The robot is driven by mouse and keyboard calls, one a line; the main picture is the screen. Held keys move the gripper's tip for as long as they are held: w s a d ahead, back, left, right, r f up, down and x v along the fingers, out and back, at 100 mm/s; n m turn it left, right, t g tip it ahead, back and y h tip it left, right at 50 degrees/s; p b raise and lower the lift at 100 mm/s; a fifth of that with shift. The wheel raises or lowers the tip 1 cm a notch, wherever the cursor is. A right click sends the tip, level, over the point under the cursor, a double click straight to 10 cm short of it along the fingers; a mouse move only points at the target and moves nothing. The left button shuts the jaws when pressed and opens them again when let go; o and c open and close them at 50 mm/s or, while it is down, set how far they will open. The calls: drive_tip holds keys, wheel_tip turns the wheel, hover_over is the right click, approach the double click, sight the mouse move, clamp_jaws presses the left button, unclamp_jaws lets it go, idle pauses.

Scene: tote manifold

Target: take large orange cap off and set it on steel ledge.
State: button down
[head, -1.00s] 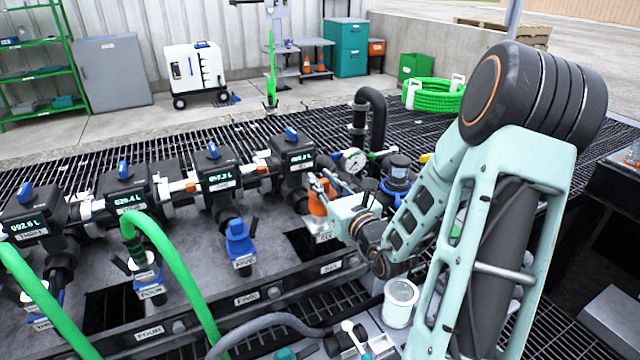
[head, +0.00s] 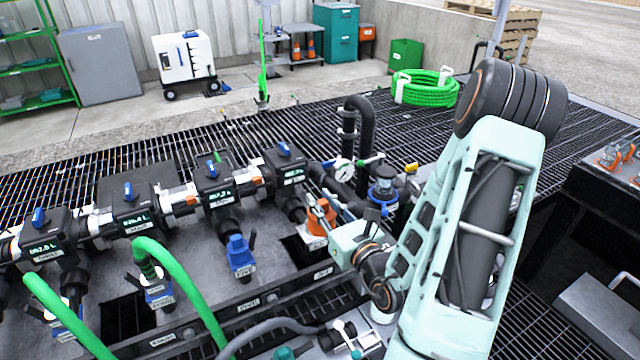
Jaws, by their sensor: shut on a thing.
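The large orange cap (head: 320,216) is at the lower outlet of the rightmost meter on the manifold (head: 285,167), above a white tag. My gripper (head: 322,204) comes in from the right and is shut on the cap. Its fingers and body cover part of the cap. I cannot tell whether the cap is still seated or free of the outlet. A grey metal surface (head: 603,322) shows at the lower right; I cannot tell whether it is the steel ledge.
A blue cap (head: 240,252) is on the outlet to the left. Green hoses (head: 190,285) and a grey hose (head: 265,328) run in front. A black pipe (head: 366,140), gauge (head: 344,172) and blue-collared fitting (head: 383,190) stand close behind my gripper. Open grating (head: 180,155) lies behind the manifold.

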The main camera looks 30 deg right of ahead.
sight(326, 207)
drive_tip(key=s+r+p, duration=0.1)
drive_tip(key=p, duration=0.2)
drive_tip(key=shift+s+a+r+p, duration=0.1)
drive_tip(key=shift+s+a+p, duration=0.1)
drive_tip(key=shift+p, duration=0.1)
drive_tip(key=shift+s+a+r+p, duration=0.1)
drive_tip(key=shift+s+r+p, duration=0.05)
drive_tip(key=shift+s+p, duration=0.4)
drive_tip(key=shift+s+a+r+p, duration=0.1)
drive_tip(key=shift+s+p, duration=0.45)
